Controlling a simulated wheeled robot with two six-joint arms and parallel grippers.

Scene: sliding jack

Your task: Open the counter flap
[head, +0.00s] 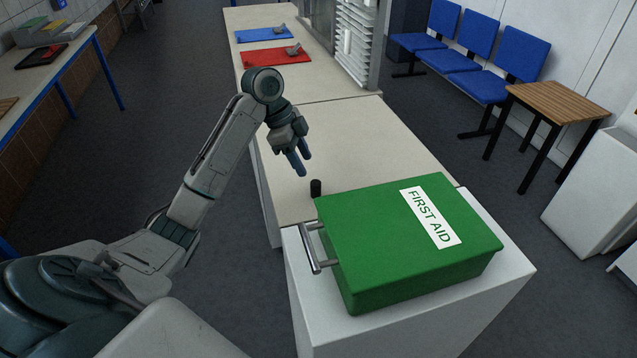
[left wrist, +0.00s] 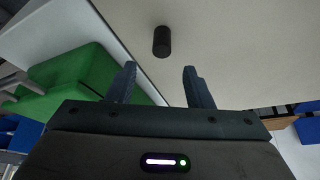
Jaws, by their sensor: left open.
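The counter flap (head: 370,138) is a pale, flat section of the counter and lies level, its far seam by the window frame. A short black cylindrical knob (head: 316,188) stands upright on it near the left front corner. My left gripper (head: 305,166) is above the flap, slightly beyond and left of the knob, and not touching it. In the left wrist view its two fingers (left wrist: 159,70) are apart and empty, with the knob (left wrist: 161,41) ahead of the gap between them. My right gripper is out of view.
A green first aid box (head: 385,245) with a grey side handle stands on a white cabinet (head: 420,335) at the flap's near end; whether it overlaps the flap is unclear. Red (head: 276,56) and blue mats lie on the far counter.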

